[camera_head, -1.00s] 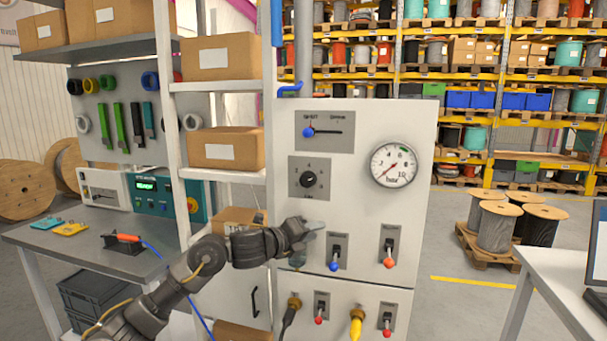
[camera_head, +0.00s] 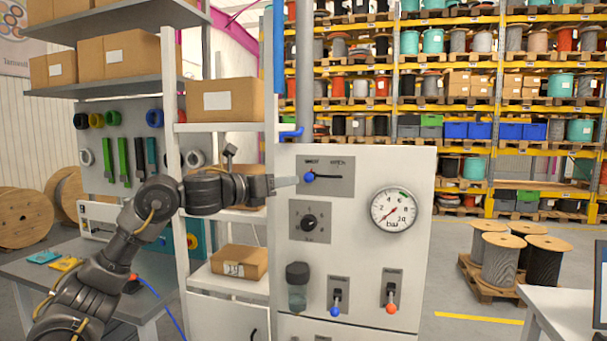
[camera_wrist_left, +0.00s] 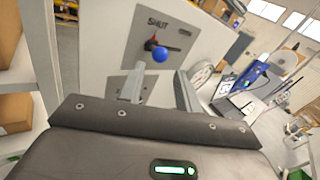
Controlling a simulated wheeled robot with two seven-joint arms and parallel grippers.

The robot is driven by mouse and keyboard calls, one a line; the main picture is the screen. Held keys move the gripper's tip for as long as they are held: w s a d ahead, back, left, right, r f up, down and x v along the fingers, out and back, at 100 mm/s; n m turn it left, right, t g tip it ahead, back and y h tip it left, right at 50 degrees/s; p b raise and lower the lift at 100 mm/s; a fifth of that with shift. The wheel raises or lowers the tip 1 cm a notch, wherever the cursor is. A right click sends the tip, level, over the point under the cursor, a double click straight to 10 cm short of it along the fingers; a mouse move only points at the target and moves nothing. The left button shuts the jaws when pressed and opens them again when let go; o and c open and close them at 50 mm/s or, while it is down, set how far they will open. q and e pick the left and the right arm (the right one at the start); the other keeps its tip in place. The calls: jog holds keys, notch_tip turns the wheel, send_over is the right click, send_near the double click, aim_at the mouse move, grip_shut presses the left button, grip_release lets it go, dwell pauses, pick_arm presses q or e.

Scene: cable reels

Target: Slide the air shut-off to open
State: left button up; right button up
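The air shut-off is a grey plate (camera_head: 340,188) with a dark horizontal slot, high on the white panel. Its blue ball knob (camera_head: 308,176) sits at the slot's left end. In the wrist view the blue knob (camera_wrist_left: 159,54) is by the word SHUT. My left gripper (camera_head: 287,181) is just left of the knob in the head view. In the wrist view my left gripper (camera_wrist_left: 161,88) has its fingers apart, with the knob showing beyond the gap between them. I cannot tell whether a finger touches the knob. My right gripper is in no view.
Below the slide on the panel are a rotary dial (camera_head: 310,222), a pressure gauge (camera_head: 394,210), a blue-tipped toggle (camera_head: 335,308) and a red-tipped toggle (camera_head: 391,306). A shelf with cardboard boxes (camera_head: 219,100) stands close to the left, behind my left arm.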

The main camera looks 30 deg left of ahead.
aim_at(309, 177)
pick_arm(q)
jog(key=p+x, duration=0.2)
jog(key=x, duration=0.5)
jog(key=shift+p, duration=0.3)
jog(key=shift+f, duration=0.1)
grip_shut()
